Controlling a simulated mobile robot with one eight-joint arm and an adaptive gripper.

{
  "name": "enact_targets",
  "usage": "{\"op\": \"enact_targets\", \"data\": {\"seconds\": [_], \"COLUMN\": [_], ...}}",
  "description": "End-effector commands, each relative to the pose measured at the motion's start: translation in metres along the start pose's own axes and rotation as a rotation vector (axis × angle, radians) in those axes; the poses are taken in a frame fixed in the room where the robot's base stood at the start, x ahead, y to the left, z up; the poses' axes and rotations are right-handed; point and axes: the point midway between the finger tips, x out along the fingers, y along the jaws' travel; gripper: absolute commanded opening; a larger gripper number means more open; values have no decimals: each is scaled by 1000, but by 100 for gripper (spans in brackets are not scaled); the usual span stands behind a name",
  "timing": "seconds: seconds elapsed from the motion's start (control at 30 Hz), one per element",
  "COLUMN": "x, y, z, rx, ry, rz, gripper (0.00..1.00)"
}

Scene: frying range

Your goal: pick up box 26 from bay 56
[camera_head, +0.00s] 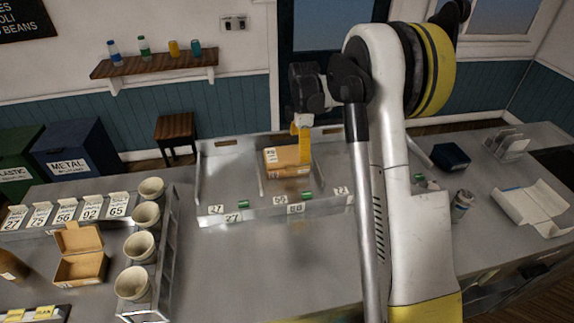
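A brown cardboard box (285,160) with white labels lies in the middle bay of a grey metal tray (240,214) on the counter. The box's number is too small to read. A front label (296,208) below this bay looks like 56, but is not sharp. My gripper (304,152) reaches down over the box's right part, with a yellow finger overlapping it in view. Whether it touches or grips the box cannot be told, and the other finger is not clearly visible.
Left of the tray stand several beige cups (140,247), an open small carton (82,268) and a row of numbered cards (66,212). Small green items (243,204) sit at the tray's front edge. A dark blue container (450,157) stands at right. The counter in front of the tray is clear.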

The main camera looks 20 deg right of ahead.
Motion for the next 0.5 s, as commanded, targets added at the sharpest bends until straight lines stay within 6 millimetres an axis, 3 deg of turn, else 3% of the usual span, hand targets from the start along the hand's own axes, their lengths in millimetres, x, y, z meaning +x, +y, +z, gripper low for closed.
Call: {"op": "enact_targets", "data": {"seconds": [0.17,0.5], "x": [11,56], "y": [0,-2], "z": [-1,-6], "rx": [0,2], "ry": [0,0], "rz": [0,1], "gripper": [100,100]}}
